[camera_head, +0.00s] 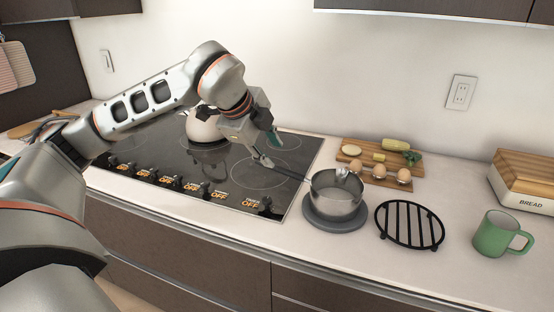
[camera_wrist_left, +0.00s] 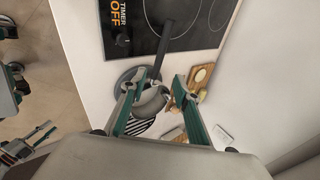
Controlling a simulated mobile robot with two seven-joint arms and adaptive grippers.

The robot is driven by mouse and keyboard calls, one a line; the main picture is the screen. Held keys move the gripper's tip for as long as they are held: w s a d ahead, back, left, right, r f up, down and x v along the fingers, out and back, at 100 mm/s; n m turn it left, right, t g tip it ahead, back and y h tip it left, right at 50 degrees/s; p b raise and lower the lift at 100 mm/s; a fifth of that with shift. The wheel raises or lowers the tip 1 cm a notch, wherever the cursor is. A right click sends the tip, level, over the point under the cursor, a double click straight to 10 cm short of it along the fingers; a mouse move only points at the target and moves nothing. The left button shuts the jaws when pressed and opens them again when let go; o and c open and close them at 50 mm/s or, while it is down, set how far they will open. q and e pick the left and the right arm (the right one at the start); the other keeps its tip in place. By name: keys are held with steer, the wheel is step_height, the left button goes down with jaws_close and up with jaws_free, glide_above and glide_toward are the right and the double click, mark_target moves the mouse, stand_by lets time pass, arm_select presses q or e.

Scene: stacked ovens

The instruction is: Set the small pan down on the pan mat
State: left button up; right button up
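The small pan (camera_head: 337,195) is a metal saucepan with a dark handle pointing left toward the cooktop. It sits upright on the round grey pan mat (camera_head: 335,222), whose rim shows around its base. In the left wrist view the pan (camera_wrist_left: 150,103) and its handle (camera_wrist_left: 164,40) show beyond the fingers, with the mat's edge (camera_wrist_left: 122,78) beside it. My left gripper (camera_head: 268,149) is near the handle's far end; its fingers (camera_wrist_left: 157,88) are spread apart and hold nothing. Parts of my right gripper (camera_wrist_left: 42,133) seem to show small at the left wrist view's edge; its fingers are unclear.
A black round rack (camera_head: 410,225) stands close right of the mat, then a green mug (camera_head: 492,235) and bread box (camera_head: 525,182). A board (camera_head: 373,171) with eggs and vegetables lies behind. A kettle (camera_head: 203,127) stands on the cooktop (camera_head: 225,165).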

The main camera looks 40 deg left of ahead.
arm_select(q)
steer(key=shift+v, duration=1.45)
